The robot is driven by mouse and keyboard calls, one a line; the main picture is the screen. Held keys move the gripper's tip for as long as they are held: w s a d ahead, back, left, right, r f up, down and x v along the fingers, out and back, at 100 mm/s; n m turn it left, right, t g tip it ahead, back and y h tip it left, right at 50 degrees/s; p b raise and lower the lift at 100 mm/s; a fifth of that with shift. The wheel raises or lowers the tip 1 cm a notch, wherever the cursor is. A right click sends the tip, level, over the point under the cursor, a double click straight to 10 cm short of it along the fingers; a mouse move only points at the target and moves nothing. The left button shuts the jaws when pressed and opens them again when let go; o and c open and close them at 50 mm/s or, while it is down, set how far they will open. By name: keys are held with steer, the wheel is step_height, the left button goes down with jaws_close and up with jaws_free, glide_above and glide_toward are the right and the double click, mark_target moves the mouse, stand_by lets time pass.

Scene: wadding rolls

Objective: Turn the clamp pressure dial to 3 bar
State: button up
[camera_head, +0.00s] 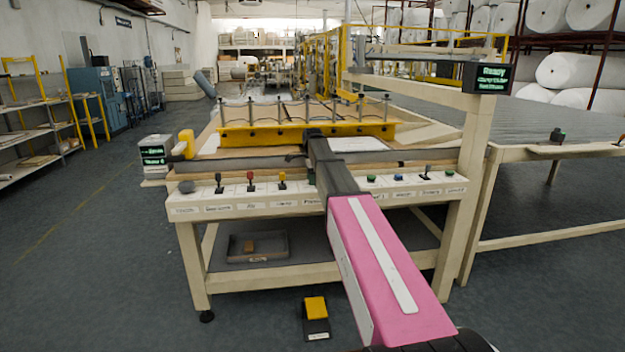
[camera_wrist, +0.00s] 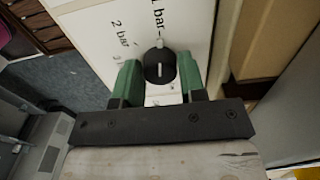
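The clamp pressure dial (camera_wrist: 160,68) is a round black knob with a white line, set on a white plate in the wrist view. "1 bar" and "2 bar" are printed beside it, and a further mark at lower left is too cut off to read for sure. A gap shows beside each finger, and contact is not visible. In the head view my arm hides the dial and fingers.
The workbench panel (camera_head: 240,205) carries several levers and buttons with labels. A yellow clamp bar (camera_head: 270,135) lies across the bench top. A small screen (camera_head: 490,78) reads "Ready". A yellow and black pedal (camera_head: 316,315) sits on the floor. Floor at left is clear.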

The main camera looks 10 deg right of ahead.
steer(key=c, duration=0.4)
steer(key=shift+n, duration=0.4)
steer(key=n, duration=0.4)
steer(key=shift+n, duration=0.3)
steer(key=n, duration=0.9)
steer(key=shift+n, duration=2.7)
